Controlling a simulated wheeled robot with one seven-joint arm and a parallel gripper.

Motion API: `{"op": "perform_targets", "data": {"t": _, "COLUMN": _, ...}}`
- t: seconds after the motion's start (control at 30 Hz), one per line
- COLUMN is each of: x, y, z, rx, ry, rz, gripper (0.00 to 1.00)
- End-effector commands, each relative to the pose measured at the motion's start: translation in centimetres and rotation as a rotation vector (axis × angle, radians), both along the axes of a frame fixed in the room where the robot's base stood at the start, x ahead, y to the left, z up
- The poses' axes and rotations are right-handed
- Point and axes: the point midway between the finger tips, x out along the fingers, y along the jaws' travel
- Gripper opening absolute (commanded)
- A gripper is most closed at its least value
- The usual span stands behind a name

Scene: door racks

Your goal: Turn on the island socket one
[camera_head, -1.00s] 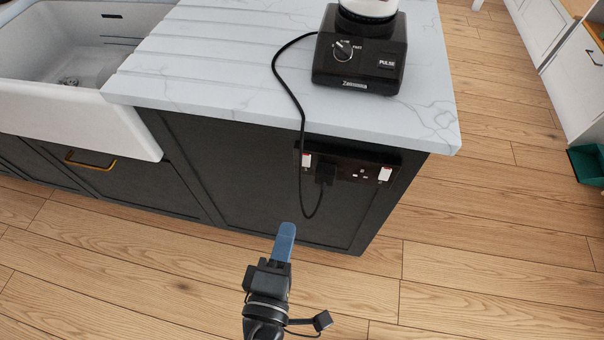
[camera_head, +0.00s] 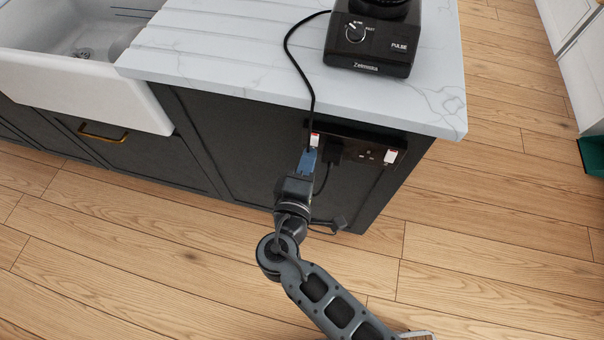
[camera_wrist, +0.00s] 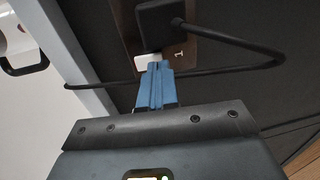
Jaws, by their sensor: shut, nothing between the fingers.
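The double island socket (camera_head: 372,152) is a dark plate on the end panel of the island, under the worktop. It has a white rocker switch with a red mark near each end. The left switch (camera_head: 314,139) is just beyond the fingertips of my gripper (camera_head: 308,156). A black plug (camera_head: 333,153) sits in the left outlet. In the wrist view, my shut blue fingers (camera_wrist: 157,72) point at the white switch (camera_wrist: 147,60), beside the black plug (camera_wrist: 160,24). I cannot tell whether they touch it. The right outlet is empty.
A black blender base (camera_head: 372,38) stands on the white marble worktop (camera_head: 240,50). Its black cable (camera_head: 299,65) hangs over the edge close to my fingers. A white sink (camera_head: 70,75) is at the left.

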Motion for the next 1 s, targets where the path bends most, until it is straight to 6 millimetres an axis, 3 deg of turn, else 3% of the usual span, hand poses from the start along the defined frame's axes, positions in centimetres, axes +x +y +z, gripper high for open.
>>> {"op": "perform_targets", "data": {"t": 0.23, "x": 1.3, "y": -0.4, "z": -0.2, "rx": 0.001, "ry": 0.0, "rz": 0.0, "gripper": 0.0}}
{"op": "perform_targets", "data": {"t": 1.0, "x": 1.1, "y": -0.3, "z": -0.3, "rx": 0.0, "ry": 0.0, "rz": 0.001, "gripper": 0.0}}
